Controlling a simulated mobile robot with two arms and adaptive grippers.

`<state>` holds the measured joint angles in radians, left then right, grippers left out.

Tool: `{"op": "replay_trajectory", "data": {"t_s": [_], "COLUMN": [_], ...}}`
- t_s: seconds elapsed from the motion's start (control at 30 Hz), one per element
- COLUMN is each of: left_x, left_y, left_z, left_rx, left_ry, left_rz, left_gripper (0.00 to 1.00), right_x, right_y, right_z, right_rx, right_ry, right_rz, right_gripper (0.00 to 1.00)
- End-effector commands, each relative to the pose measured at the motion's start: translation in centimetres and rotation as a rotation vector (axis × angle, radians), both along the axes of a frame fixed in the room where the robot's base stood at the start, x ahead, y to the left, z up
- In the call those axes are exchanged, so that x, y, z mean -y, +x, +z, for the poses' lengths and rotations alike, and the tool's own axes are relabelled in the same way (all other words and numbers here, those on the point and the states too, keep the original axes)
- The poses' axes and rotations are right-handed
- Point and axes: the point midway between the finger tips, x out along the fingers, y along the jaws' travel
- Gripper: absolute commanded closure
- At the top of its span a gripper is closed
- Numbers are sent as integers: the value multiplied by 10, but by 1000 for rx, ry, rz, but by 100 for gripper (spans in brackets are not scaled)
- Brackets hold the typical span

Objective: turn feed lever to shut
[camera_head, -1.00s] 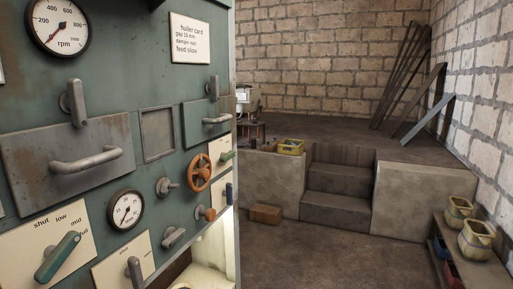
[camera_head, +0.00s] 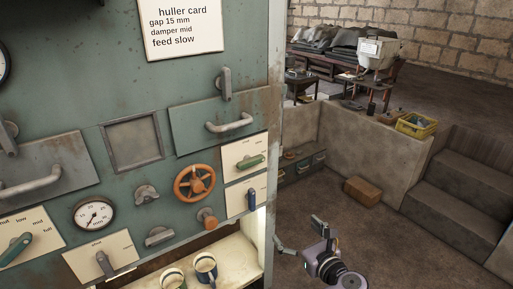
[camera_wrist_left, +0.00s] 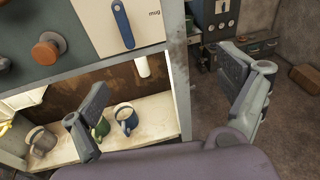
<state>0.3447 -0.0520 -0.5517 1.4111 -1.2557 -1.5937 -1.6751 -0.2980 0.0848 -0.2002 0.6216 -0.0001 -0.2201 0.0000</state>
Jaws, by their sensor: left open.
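Several levers sit on the green cabinet's front. A green lever (camera_head: 15,250) is at lower left on a plate marked "shut", "low", "mid" and "full", tilted up to the right. A grey lever (camera_head: 104,264) is on a plate beside it. A small green lever (camera_head: 250,161) lies nearly level at right, above an upright blue lever (camera_head: 251,198). No name reading "feed" is legible on them. My left gripper (camera_head: 294,230) is open and empty, right of the cabinet and apart from the levers.
An orange handwheel (camera_head: 195,183) and orange knob (camera_head: 207,217) stick out of the cabinet. Mugs (camera_head: 205,268) stand in the lit bay below. A card (camera_head: 182,25) reads "feed slow". Floor right of the cabinet holds a brown box (camera_head: 362,191).

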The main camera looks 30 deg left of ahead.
Motion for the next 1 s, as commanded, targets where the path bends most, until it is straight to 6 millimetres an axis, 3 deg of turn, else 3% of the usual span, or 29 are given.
{"op": "replay_trajectory", "data": {"t_s": [0.03, 0.1, 0.2, 0.27, 0.47, 1.0], "left_x": [2, 3, 4, 3, -16, -122], "left_y": [-2, -11, -22, -26, -22, 22], "left_z": [49, 91, 128, 140, 147, 148], "left_rx": [19, 30, 35, 37, 35, 33], "left_ry": [53, 115, 162, 178, 189, 189], "left_rz": [33, 83, 137, 158, 172, 171], "left_gripper": [5, 5, 5, 5, 5, 5], "right_x": [-2, -5, -8, -10, -11, -1], "right_y": [-2, -3, -5, -7, -10, -1], "right_z": [14, 20, 25, 26, 34, 75], "right_rx": [-3, -4, -7, -11, -15, -2], "right_ry": [3, 5, 9, 12, 13, 2], "right_rz": [-1, -2, -2, -2, -2, -2], "right_gripper": [60, 60, 60, 60, 60, 60]}}
